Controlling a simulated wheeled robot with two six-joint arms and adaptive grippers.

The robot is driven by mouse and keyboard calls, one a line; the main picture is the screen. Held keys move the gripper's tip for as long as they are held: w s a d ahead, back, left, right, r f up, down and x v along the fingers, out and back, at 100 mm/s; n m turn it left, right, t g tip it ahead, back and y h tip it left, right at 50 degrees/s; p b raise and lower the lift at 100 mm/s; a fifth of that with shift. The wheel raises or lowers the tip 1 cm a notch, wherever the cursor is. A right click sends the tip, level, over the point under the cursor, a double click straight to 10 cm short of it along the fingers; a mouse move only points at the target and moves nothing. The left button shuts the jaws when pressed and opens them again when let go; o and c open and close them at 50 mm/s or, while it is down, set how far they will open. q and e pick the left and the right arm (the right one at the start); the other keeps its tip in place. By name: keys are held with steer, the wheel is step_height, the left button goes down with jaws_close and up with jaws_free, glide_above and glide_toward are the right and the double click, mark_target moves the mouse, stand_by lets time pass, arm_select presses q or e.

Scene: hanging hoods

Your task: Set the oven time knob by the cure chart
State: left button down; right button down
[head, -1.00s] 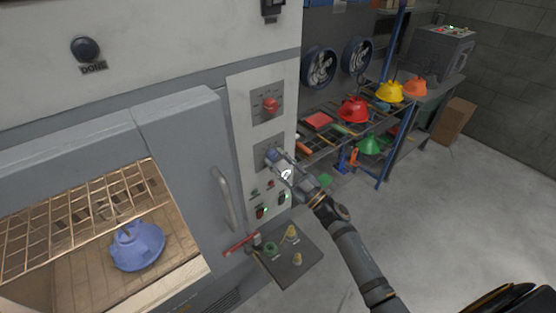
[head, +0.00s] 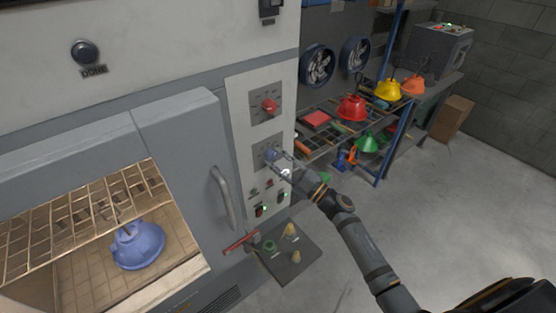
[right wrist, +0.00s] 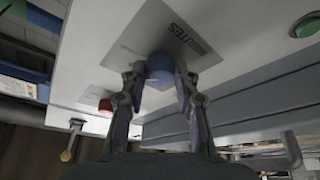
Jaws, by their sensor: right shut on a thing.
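The oven's control panel (head: 241,108) carries a red knob (head: 269,105) on an upper plate and a blue knob (head: 270,154) on a lower plate. In the right wrist view the blue knob (right wrist: 160,66) sits beside the printed word MINUTES. My right gripper (head: 276,158) is shut on the blue knob, with one finger on each side of it; it also shows in the right wrist view (right wrist: 160,84). The knob's pointer and setting are too small or hidden to read. No cure chart can be made out. My left gripper is not in view.
A blue hood (head: 138,246) shows inside the oven under a wire rack (head: 90,215). The door handle (head: 223,197) stands left of the panel. A small shelf (head: 290,260) with little parts juts out below.

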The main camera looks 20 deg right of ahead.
steer(key=c, duration=1)
jaws_free()
steer(key=v, duration=1.2)
